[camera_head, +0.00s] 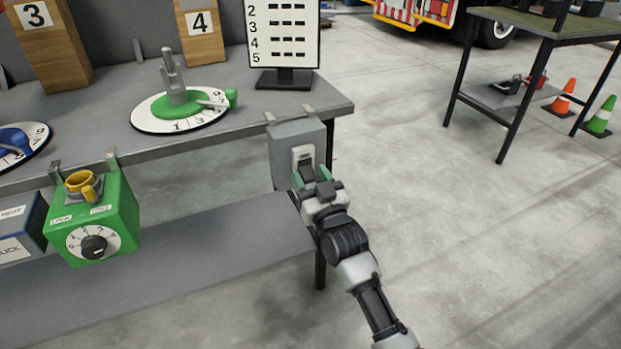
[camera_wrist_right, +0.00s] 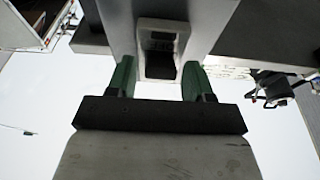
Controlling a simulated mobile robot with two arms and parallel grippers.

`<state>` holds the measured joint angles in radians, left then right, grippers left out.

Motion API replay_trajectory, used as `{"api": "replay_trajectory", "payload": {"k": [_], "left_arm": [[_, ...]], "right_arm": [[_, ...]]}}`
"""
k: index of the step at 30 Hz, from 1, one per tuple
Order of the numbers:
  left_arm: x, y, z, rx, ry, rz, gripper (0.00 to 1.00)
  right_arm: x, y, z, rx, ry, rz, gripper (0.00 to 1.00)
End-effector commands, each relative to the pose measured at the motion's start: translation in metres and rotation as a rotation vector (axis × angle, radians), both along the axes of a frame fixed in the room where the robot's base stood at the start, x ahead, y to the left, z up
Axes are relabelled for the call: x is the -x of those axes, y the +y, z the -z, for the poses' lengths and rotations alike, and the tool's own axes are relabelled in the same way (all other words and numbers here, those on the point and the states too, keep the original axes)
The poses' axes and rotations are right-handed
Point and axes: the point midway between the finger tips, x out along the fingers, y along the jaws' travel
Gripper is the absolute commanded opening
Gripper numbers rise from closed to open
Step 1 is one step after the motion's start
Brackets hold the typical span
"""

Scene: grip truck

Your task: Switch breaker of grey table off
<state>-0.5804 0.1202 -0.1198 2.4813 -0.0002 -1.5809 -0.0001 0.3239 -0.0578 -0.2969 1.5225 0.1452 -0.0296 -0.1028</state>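The breaker (camera_head: 302,157) is a light switch plate with a dark rocker on a grey box (camera_head: 282,158). The box hangs by clips from the right front edge of the grey table (camera_head: 258,105). My right gripper (camera_head: 312,180) is just below and in front of the breaker, its green-padded fingers apart. In the right wrist view the breaker (camera_wrist_right: 160,48) sits between and beyond the two open fingertips (camera_wrist_right: 158,80), with nothing held. Whether a finger touches it I cannot tell. My left gripper does not show.
A green box (camera_head: 93,215) with a dial and a yellow ring hangs from the table edge on the left. A green dial (camera_head: 180,107) and a number board (camera_head: 283,35) stand on top. A lower shelf (camera_head: 190,265) runs beneath. The floor at right is clear up to another table.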

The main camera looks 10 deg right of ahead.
Motion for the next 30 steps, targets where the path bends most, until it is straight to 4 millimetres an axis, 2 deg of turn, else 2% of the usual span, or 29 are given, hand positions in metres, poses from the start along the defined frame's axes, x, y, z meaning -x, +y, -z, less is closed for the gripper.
{"api": "replay_trajectory", "payload": {"k": [11,14,20,24,30], "left_arm": [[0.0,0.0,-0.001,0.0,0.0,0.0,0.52],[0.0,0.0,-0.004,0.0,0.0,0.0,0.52],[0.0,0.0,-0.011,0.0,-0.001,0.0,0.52],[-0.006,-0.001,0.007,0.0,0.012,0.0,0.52],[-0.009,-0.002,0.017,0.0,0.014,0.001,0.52]], "right_arm": [[0.004,-0.001,0.001,-0.001,0.001,0.0,0.57],[0.015,-0.005,0.004,0.0,0.002,0.0,0.57],[0.053,-0.017,0.014,0.0,0.004,0.0,0.57],[0.077,-0.025,0.02,0.001,0.003,0.0,0.57],[0.097,-0.031,0.026,0.001,0.002,0.0,0.57]]}}
